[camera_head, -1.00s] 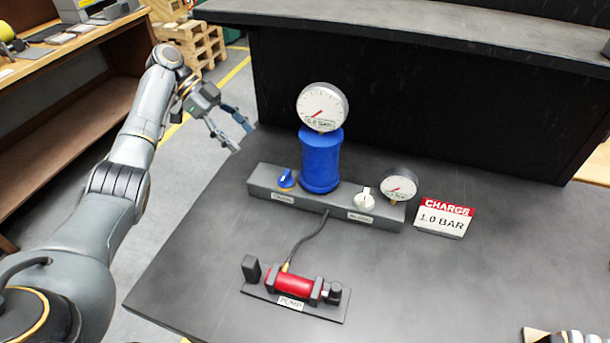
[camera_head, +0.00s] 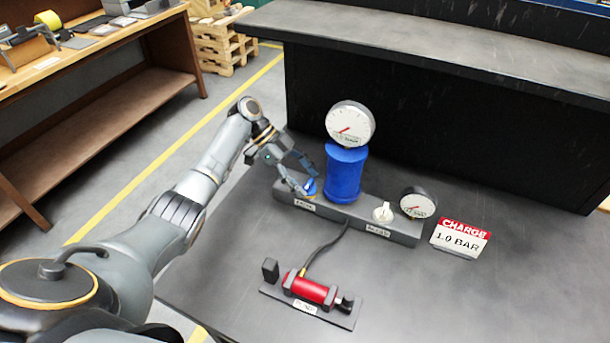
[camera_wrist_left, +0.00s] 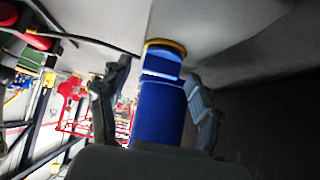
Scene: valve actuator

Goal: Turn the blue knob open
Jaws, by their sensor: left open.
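The blue knob (camera_head: 310,187) sits at the left end of the grey manifold block (camera_head: 350,214), beside the upright blue cylinder (camera_head: 344,174). My left gripper (camera_head: 308,180) is at the knob, with its two fingers open on either side of it. In the left wrist view the blue knob (camera_wrist_left: 162,62) with its yellow ring shows between the open fingers (camera_wrist_left: 155,105). The blue below it fills the middle of that view. I cannot tell whether a finger touches the knob. My right gripper is not in view.
A gauge (camera_head: 351,124) tops the cylinder. A white knob (camera_head: 383,212) and a smaller gauge (camera_head: 418,203) are at the block's right end. A "CHARGE 1.0 BAR" sign (camera_head: 460,238) stands right. A red pump (camera_head: 310,290) lies in front. The right front tabletop is clear.

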